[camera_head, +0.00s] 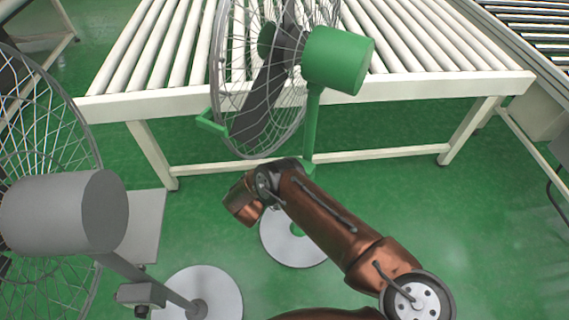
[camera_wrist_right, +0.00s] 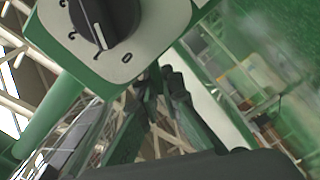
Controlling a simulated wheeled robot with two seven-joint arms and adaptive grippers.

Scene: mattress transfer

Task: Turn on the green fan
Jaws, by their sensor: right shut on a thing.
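The green fan (camera_head: 338,60) stands upright on a round white base (camera_head: 290,243), in front of the roller table in the head view. In the right wrist view, its control box (camera_wrist_right: 160,25) fills the top, with a black knob (camera_wrist_right: 106,22). The knob's white line points close to the mark just left of the 0. My right gripper (camera_wrist_right: 160,78) has its fingertips together at the box's lower edge, below the knob. The exact part between them is hidden. In the head view my right arm reaches left, low beside the fan's post; its fingers are not visible. My left gripper is not in view.
A grey fan (camera_head: 65,215) stands at the left on a round white base (camera_head: 200,293), near my right arm's reach. A cream roller table (camera_head: 430,85) stands behind the green fan. Green floor (camera_head: 480,210) is clear at the right.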

